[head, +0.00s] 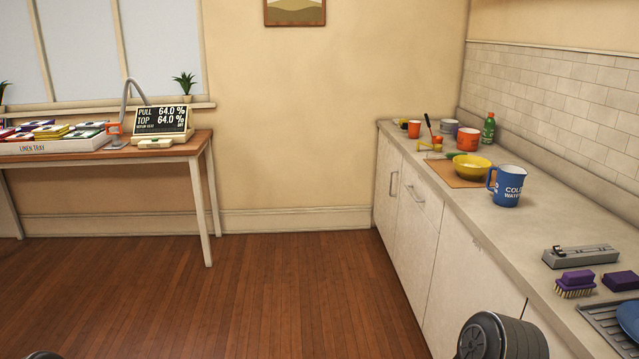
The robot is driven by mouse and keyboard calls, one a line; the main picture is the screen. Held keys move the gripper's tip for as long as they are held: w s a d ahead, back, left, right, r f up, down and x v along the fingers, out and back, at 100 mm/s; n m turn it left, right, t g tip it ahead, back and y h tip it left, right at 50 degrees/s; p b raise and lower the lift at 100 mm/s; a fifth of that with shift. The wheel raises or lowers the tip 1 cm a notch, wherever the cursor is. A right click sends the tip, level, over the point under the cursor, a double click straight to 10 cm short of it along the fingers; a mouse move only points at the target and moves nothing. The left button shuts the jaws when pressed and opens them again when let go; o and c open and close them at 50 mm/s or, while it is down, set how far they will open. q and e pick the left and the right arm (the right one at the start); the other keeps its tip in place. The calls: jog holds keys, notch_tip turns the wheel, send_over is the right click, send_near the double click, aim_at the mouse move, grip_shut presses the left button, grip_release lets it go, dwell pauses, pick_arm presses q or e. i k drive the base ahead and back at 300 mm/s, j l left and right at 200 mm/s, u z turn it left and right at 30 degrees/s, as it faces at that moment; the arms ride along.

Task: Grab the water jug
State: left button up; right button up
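The water jug (508,187) is blue with white lettering that reads "COLD WATER" in part. It stands upright on the pale counter (463,207) at the right, with its handle on the left side. A yellow bowl (472,168) stands just behind it to the left. Neither of my grippers shows in the head view. A dark rounded part of mine is at the bottom right, in front of the counter.
Behind the bowl are cups and a green bottle (488,129). Nearer lie a grey metal device (580,256), a purple brush (576,283) and a drying rack (606,321). A wooden table (180,150) stands at the far left. The floor (270,290) between is clear.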

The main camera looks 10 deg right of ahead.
aim_at(509, 180)
jog(key=i+z, duration=0.15)
jog(key=i, duration=0.4)
jog(key=i+j+z, duration=0.15)
jog(key=i, duration=0.35)
jog(key=i+j+z, duration=0.15)
jog(key=i, duration=0.4)
jog(key=i+j+z, duration=0.15)
jog(key=i+j, duration=0.15)
jog(key=i, duration=0.2)
jog(key=i+j+z, duration=0.2)
jog(key=i+z, duration=0.2)
jog(key=i+j+z, duration=0.25)
jog(key=z, duration=0.15)
jog(key=i+j+z, duration=0.25)
jog(key=j+z, duration=0.2)
jog(key=i+j+z, duration=0.15)
jog(key=j+z, duration=0.25)
jog(key=j, duration=0.15)
jog(key=i+j+z, duration=0.1)
jog(key=j+z, duration=0.3)
jog(key=j, duration=0.15)
